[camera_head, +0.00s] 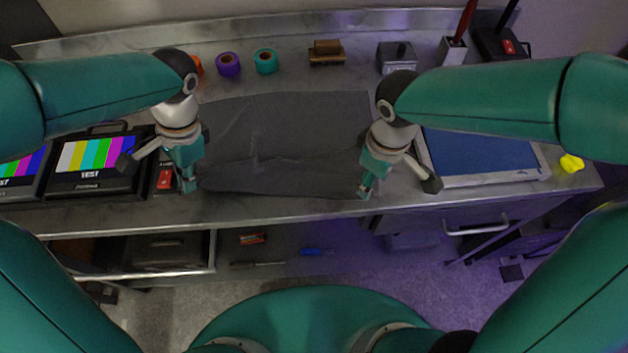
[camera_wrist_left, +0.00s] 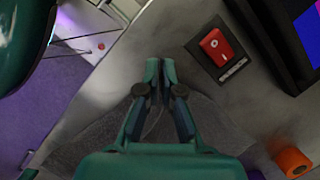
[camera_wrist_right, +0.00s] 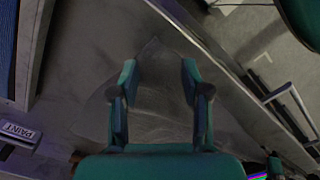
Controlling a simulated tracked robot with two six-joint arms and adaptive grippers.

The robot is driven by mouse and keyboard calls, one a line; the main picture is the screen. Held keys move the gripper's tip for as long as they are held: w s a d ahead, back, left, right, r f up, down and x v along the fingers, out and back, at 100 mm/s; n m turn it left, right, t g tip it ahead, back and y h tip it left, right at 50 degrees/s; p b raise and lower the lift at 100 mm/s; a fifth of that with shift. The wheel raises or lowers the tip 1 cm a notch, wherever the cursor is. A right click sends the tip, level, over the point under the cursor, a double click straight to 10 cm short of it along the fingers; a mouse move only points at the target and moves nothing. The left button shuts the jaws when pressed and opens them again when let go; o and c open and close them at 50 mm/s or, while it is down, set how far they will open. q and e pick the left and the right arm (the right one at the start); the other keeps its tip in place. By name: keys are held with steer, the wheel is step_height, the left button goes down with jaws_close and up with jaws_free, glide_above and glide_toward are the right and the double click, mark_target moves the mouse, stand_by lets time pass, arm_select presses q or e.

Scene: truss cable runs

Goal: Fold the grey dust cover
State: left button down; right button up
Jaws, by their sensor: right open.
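The grey dust cover (camera_head: 285,130) lies spread on the metal workbench, with a few creases and a ridge across its front part. My left gripper (camera_head: 188,187) is at its front left corner. In the left wrist view the fingers (camera_wrist_left: 160,78) are nearly together, and the cloth (camera_wrist_left: 215,125) narrows to a corner at them. My right gripper (camera_head: 366,192) is at the front right corner. In the right wrist view its fingers (camera_wrist_right: 158,78) are open on either side of the cover's corner (camera_wrist_right: 155,65). The fingers hide small parts of the cloth.
Test monitors (camera_head: 95,165) and a red switch (camera_head: 165,179) stand left of the cover. A blue-topped panel (camera_head: 480,155) lies to the right. Tape rolls (camera_head: 228,64), a brown block (camera_head: 326,53) and a grey box (camera_head: 396,58) line the back. The bench's front edge (camera_head: 280,208) runs close below both grippers.

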steer(key=shift+f, duration=1.4)
steer(key=shift+f, duration=0.15)
steer(key=shift+s, duration=0.1)
jaws_close()
steer(key=shift+r, duration=2.5)
